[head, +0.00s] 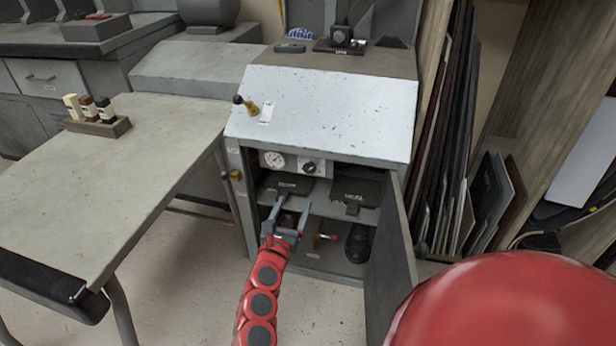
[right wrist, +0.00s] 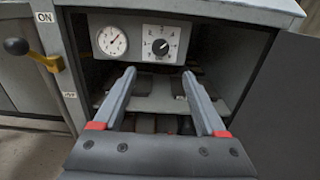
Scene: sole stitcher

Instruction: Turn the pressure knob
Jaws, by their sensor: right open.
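The pressure knob (head: 309,168) is a small black dial on a pale square plate inside the open cabinet, under the sloped white top. It also shows in the right wrist view (right wrist: 160,47), with marks around it. A round white gauge (head: 273,159) sits just left of it and shows in the right wrist view (right wrist: 112,41). My right gripper (head: 292,211) is open and empty, in front of the cabinet opening. In the right wrist view its two fingers (right wrist: 160,88) point at the cabinet, below the knob and apart from it. My left gripper is not in view.
The cabinet door (head: 392,240) stands open on the right. A lever with a black ball (right wrist: 16,46) is at the left, by an ON label. Inside are shelves with dark items (head: 355,190). A workbench (head: 110,170) stands left; boards lean at right.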

